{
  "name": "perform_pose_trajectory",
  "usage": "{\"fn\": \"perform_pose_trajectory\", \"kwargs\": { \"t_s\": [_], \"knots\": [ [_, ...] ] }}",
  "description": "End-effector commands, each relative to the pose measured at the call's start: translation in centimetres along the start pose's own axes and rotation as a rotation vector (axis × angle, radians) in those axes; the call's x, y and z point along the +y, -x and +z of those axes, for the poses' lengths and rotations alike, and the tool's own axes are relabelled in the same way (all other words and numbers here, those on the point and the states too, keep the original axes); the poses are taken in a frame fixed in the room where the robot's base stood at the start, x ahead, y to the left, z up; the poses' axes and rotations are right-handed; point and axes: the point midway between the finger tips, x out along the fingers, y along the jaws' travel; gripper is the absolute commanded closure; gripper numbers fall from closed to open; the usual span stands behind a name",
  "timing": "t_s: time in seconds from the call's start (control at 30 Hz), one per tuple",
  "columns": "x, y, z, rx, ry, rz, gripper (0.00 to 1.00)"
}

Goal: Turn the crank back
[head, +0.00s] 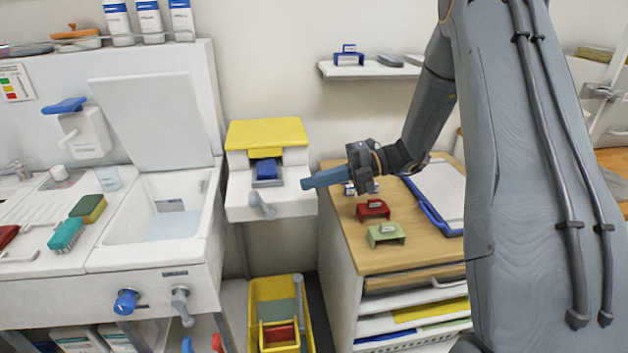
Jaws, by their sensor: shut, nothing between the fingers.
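A grey crank (262,206) sits on the front of a white machine (238,192) with a yellow top, its handle slanting down to the right. A blue block (266,168) sits in the machine's opening under the yellow top. My gripper (306,184) is shut, with its blue fingers pointing left. It is just right of the machine, above and to the right of the crank, and appears apart from it. Another grey lever (181,302) hangs on the sink front beside a blue knob (125,302); I cannot tell if it also turns as a crank.
The wooden cabinet top (420,258) holds a red clip-like piece (372,210), a green one (386,234) and a clipboard (445,190). A sink basin with a raised lid (150,125) stands left. A yellow bin (266,296) is below the machine.

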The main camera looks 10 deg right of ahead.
Motion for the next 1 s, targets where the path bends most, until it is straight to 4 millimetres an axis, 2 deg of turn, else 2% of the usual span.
{"fn": "perform_pose_trajectory", "kwargs": {
  "t_s": [0.03, 0.3, 0.5, 0.7, 1.0],
  "knots": [
    [0.2, -1.1, -0.2, 0.005, -0.002, 0.000, 1.00],
    [0.2, -6.4, -0.2, 0.004, 0.000, -0.001, 1.00],
    [0.1, -9.2, -0.2, 0.004, 0.001, -0.002, 1.00],
    [0.0, -10.4, -0.1, 0.002, 0.002, -0.002, 1.00],
    [-0.1, -10.5, -0.1, 0.001, 0.002, -0.002, 1.00]
  ]
}}
